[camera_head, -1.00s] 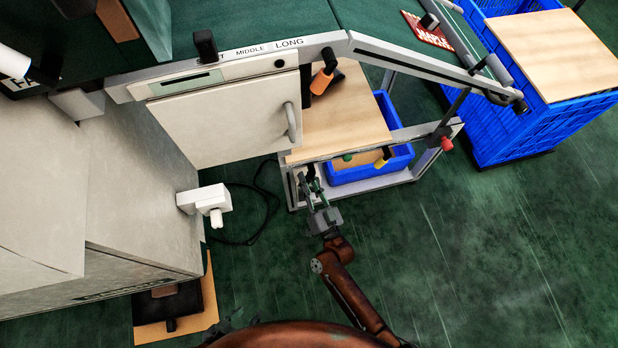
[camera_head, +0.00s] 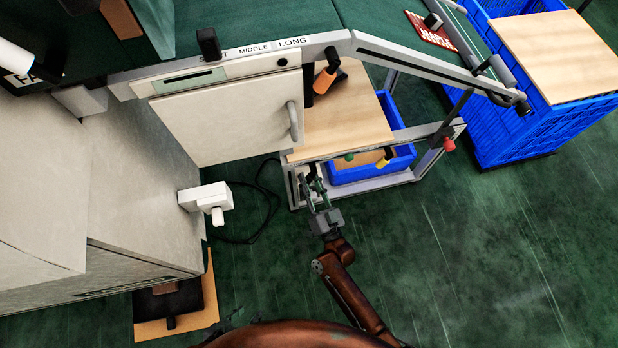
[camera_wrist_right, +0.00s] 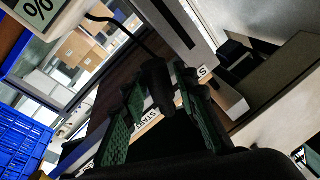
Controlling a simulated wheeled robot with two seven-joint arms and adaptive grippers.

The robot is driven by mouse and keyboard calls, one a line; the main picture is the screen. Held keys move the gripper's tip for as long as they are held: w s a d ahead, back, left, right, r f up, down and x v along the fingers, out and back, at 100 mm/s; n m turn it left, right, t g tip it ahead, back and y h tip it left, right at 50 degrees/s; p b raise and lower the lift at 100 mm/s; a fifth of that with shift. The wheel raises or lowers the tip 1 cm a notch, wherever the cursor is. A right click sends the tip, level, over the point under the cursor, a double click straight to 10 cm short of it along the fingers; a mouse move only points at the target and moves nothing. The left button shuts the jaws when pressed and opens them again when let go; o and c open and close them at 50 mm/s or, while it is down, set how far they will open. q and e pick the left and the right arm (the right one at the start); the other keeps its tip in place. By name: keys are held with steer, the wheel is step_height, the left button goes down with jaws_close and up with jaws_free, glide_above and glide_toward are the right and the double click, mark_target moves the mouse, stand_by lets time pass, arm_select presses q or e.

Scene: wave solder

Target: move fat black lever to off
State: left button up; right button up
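A fat black lever (camera_wrist_right: 158,84) shows in the right wrist view, in front of a pale strip with dark lettering that looks like START. My right gripper (camera_wrist_right: 158,112) has its two green fingers apart, one on each side of the lever. The near end of the lever lies between them, and I cannot tell whether either finger touches it. In the head view my right gripper (camera_head: 311,181) is at the left front corner of the low metal frame, where the lever is hard to make out. Of my left gripper, at most a small dark piece (camera_head: 227,328) shows at the bottom edge.
A white panel (camera_head: 235,120) with a handle and a white box with a knob (camera_head: 206,201) stand to the left. A blue bin (camera_head: 372,168) sits in the metal frame (camera_head: 398,184). A blue crate (camera_head: 540,130) stands at right. The green floor (camera_head: 510,240) is clear.

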arm_select(q)
steer(key=shift+w, duration=0.1)
arm_select(e)
steer(key=v, duration=1.1)
steer(key=shift+s, duration=0.3)
steer(key=shift+d, duration=0.1)
